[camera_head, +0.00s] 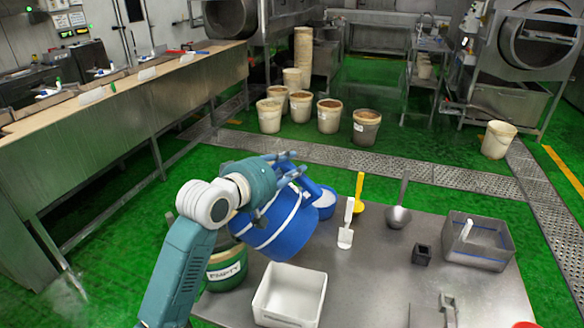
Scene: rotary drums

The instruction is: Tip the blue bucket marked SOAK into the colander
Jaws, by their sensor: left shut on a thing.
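My left gripper (288,174) is shut on a blue bucket (275,232) with white bands and holds it tilted over the back left of the steel table (375,257). No SOAK mark is readable from here. I cannot clearly make out a colander. A blue round vessel with a pale inside (324,201) is partly hidden behind the bucket. A green bucket marked EMPTY (226,271) stands at the left, partly hidden by my arm and the blue bucket. A white square tub (290,294) stands in front of the blue bucket. My right gripper is not in view.
A white scraper (346,232), a yellow tool (358,190), a metal ladle (399,214), a small dark cube (422,254) and a grey bin (478,241) are on the table. Several pale buckets (329,115) stand on the green floor behind. The table's middle is mostly clear.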

